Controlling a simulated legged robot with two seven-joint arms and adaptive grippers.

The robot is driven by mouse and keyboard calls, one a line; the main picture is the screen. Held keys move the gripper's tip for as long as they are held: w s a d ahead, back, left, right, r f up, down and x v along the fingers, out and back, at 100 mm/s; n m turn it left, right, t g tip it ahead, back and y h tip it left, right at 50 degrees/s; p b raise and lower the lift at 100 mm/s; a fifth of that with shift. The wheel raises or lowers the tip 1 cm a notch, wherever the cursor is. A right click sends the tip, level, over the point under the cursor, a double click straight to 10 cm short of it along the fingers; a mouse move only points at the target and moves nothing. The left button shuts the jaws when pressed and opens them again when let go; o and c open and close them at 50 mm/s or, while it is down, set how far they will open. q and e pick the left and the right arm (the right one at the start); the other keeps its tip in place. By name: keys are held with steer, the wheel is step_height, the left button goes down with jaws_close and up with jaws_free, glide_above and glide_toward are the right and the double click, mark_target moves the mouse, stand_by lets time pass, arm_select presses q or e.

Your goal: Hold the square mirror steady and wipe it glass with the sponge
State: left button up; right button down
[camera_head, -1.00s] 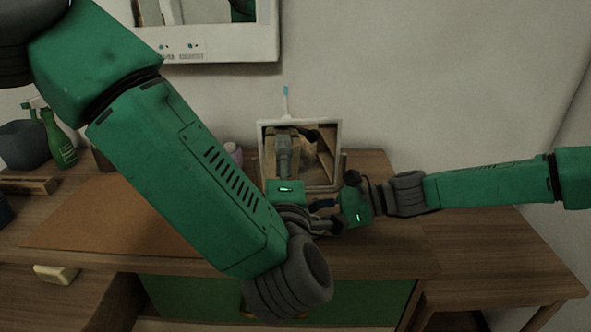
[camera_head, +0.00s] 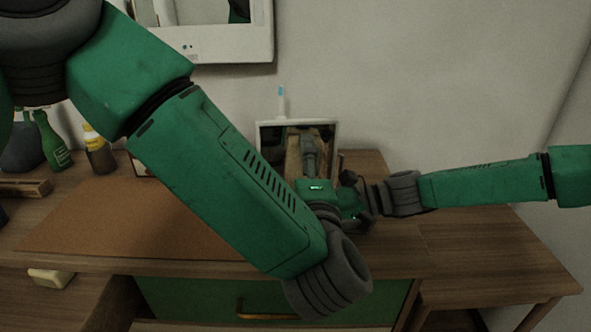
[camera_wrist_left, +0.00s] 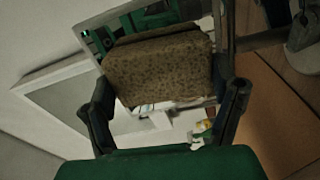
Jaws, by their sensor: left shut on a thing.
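The square mirror (camera_head: 324,125) stands upright in a pale frame at the back of the desk, reflecting part of the room and my arm. A brown speckled sponge (camera_wrist_left: 158,65) is between the fingers of my left gripper (camera_wrist_left: 165,85), which is shut on it. In the left wrist view the sponge is in front of the mirror glass; I cannot tell whether it touches.
A brown mat (camera_head: 120,218) covers much of the wooden desk (camera_head: 455,237). A green bottle (camera_head: 52,140) and a yellow-capped bottle (camera_head: 98,150) stand at the back left. A pale block (camera_head: 50,277) lies at the front left. A white-framed wall cabinet (camera_head: 222,50) hangs above.

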mark_target(273, 161)
arm_select(q)
steer(key=shift+w+d, duration=0.15)
steer(key=shift+d, duration=1.6)
steer(key=shift+s+a, duration=0.15)
steer(key=shift+a, duration=1.95)
steer(key=shift+s+a, duration=0.1)
steer(key=shift+a, duration=2)
steer(key=shift+s, duration=0.1)
steer(key=shift+s+d, duration=0.2)
steer(key=shift+s, duration=1.25)
steer(key=shift+s+d, duration=0.15)
steer(key=shift+s, duration=1.3)
steer(key=shift+s, duration=0.15)
steer(key=s, duration=0.2)
steer(key=shift+s+d, duration=0.15)
steer(key=shift+s, duration=0.2)
